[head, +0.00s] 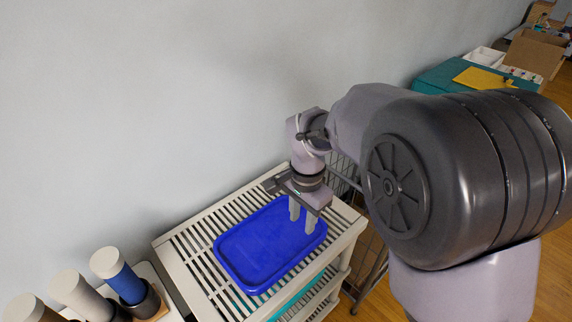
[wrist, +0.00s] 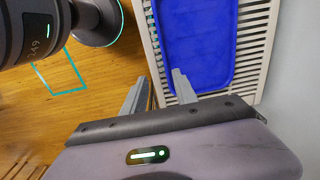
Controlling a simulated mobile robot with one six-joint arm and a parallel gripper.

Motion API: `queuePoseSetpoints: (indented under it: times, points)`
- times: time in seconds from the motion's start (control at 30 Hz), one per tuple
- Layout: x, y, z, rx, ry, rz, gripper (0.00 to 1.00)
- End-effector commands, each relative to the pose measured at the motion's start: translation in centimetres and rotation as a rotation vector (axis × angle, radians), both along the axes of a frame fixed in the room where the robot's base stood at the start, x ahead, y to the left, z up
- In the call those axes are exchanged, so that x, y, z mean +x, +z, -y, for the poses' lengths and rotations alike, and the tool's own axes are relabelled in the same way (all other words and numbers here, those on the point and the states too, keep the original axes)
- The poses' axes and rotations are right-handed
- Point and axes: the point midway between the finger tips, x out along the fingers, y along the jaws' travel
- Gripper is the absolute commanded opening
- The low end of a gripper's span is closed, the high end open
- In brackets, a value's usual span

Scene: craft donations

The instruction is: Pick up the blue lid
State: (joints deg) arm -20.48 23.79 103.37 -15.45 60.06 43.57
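The blue lid (head: 258,256) is a shallow rounded rectangle lying flat on the top of a slatted beige shelf (head: 196,258). In the wrist view the lid (wrist: 198,45) is at the upper right. My gripper (head: 303,225) is above the lid's right end, fingers pointing down, open and empty. In the wrist view, the right finger of my gripper (wrist: 160,76) overlaps the lid, and the left finger appears outside the shelf's edge. I cannot tell whether a finger touches the lid.
Several capped cylinders, one a blue one (head: 126,284), stand at the lower left. A wall runs behind the shelf. A wire rack (head: 345,176) stands right behind it. A teal surface (head: 440,78) with a yellow sheet (head: 482,79) and a cardboard box (head: 535,53) are at the far right.

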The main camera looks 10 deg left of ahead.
Motion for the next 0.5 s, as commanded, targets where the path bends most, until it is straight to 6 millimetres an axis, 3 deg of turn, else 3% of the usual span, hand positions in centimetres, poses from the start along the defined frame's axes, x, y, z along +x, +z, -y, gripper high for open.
queuePoseSetpoints:
  times: [0.17, 0.4, 0.5]
  points:
    - [0.6, -3.1, -0.9, -0.019, -0.015, -0.023, 0.35]
    - [0.5, -10.6, -0.9, -0.019, -0.015, -0.024, 0.35]
    - [0.5, -12.8, -0.9, -0.018, -0.016, -0.023, 0.35]
